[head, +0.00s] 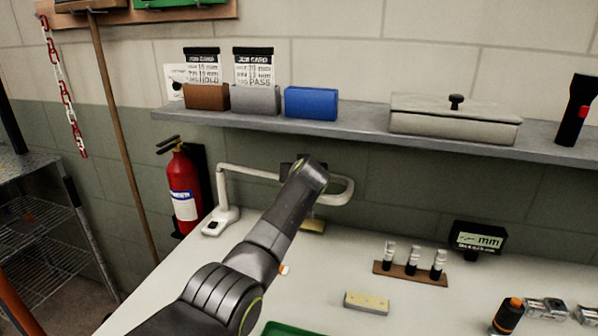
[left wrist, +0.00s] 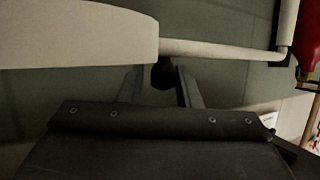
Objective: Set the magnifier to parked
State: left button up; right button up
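The magnifier (head: 249,172) is a white jointed arm on a small base at the back left of the bench. Its rounded white head (head: 343,192) is at the arm's right end, partly hidden by my left arm. The white head also shows large and close in the left wrist view (left wrist: 75,38), with the thin arm beside it. My left gripper (left wrist: 158,85) is at the head, its fingers apart on either side of a dark round knob (left wrist: 162,76). I cannot tell whether they touch it. My right gripper is not in view.
A red fire extinguisher (head: 184,190) stands left of the magnifier base. A shelf (head: 360,132) runs above the bench. A rack of vials (head: 410,273), a yellowish block (head: 366,303) and a small display (head: 478,240) are on the right. The bench (head: 330,270) is clear between them.

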pick_arm(q)
jog(key=shift+o, duration=1)
jog(key=shift+w+d+f, duration=0.1)
jog(key=shift+w+f, duration=0.1)
jog(key=shift+s+r, duration=0.1)
jog(key=shift+s, duration=0.05)
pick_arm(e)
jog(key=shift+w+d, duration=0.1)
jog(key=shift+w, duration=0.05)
pick_arm(q)
jog(key=shift+s, duration=0.1)
jog(key=b+v, duration=0.9)
jog(key=v, duration=0.8)
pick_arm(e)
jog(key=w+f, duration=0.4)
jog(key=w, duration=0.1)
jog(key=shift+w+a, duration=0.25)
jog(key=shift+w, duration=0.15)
